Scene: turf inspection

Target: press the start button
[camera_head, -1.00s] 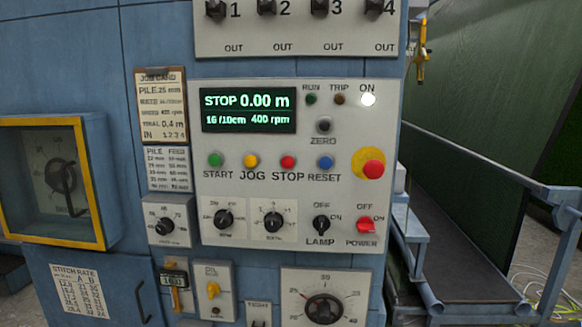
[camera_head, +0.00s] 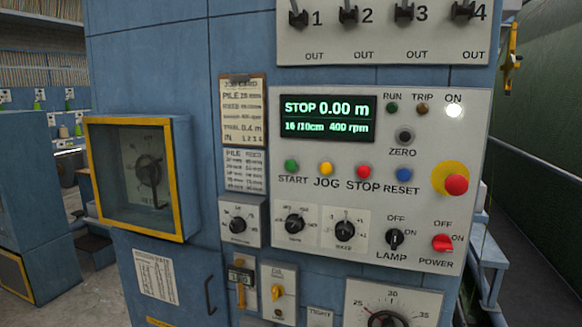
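The green start button (camera_head: 291,166) is at the left end of a row of buttons on the light grey control panel (camera_head: 470,130), with the label START below it. To its right are the yellow jog button (camera_head: 326,169), the red stop button (camera_head: 363,172) and the blue reset button (camera_head: 404,175). The display (camera_head: 327,118) reads STOP 0.00 m, 16/10cm, 400 rpm. The ON lamp (camera_head: 454,110) is lit white; the RUN lamp (camera_head: 392,108) looks dark green. Neither of my grippers is in view.
A red emergency knob (camera_head: 456,184) on a yellow disc and a red power switch (camera_head: 442,242) are at the panel's right. A yellow-framed window box (camera_head: 184,180) juts out at the left. Railings stand at the right. Floor shows at far left.

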